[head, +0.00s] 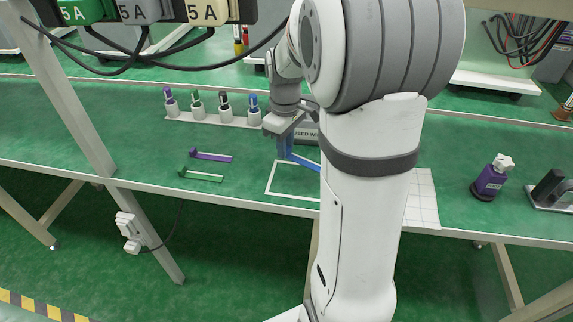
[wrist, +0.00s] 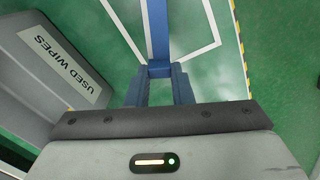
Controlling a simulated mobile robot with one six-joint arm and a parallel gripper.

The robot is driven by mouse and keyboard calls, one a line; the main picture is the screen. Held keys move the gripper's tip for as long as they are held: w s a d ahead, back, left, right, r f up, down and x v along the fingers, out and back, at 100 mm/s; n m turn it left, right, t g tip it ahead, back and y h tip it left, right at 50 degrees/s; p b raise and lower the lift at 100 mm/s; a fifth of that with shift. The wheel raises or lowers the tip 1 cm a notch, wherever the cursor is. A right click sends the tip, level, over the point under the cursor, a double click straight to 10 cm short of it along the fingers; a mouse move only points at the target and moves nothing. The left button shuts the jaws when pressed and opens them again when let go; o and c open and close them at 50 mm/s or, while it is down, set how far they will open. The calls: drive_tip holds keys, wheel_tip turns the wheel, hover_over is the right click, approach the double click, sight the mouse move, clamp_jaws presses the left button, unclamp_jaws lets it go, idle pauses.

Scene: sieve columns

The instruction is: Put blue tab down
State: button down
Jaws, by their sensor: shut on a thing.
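My gripper (head: 285,143) is shut on the blue tab (head: 304,160), a flat blue strip with a raised end. In the wrist view the gripper's fingers (wrist: 159,82) close on the raised end of the blue tab (wrist: 158,30), and its strip runs away from me. In the head view the tab is over or at the white outlined rectangle (head: 268,178) on the green table; I cannot tell if it touches the surface. My arm hides the tab's right end and part of the outline. The outline (wrist: 195,52) also shows in the wrist view.
A grey bin labelled "USED WIPES" (head: 306,132) stands close beside my gripper. A purple tab (head: 212,156) and a green tab (head: 203,176) lie to the left. A rack of bottles (head: 211,117) stands behind. A purple bottle (head: 490,178) and white grid sheet (head: 424,200) are right.

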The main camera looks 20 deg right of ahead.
sight(285, 172)
drive_tip(key=shift+f+b, duration=0.55)
drive_tip(key=shift+f, duration=2.45)
drive_tip(key=shift+f, duration=0.2)
drive_tip(key=c, duration=1.3)
unclamp_jaws()
wheel_tip(285, 172, up, 7)
drive_tip(key=shift+r+p, duration=0.2)
drive_tip(key=shift+p, duration=0.65)
drive_tip(key=shift+s+a+r, duration=0.15)
drive_tip(key=shift+s+r, duration=0.05)
drive_tip(key=shift+r, duration=0.1)
drive_tip(key=s+a+m, duration=0.2)
drive_tip(key=s+a, duration=0.1)
drive_tip(key=s, duration=0.2)
drive_tip(key=s+a+m+t, duration=0.1)
drive_tip(key=s+a+m, duration=0.1)
drive_tip(key=s, duration=0.4)
drive_tip(key=s+a+r+m, duration=0.1)
drive_tip(key=s+a+m, duration=0.1)
drive_tip(key=s+a, duration=0.2)
drive_tip(key=shift+s+m+t, duration=0.4)
drive_tip(key=shift+s, duration=0.4)
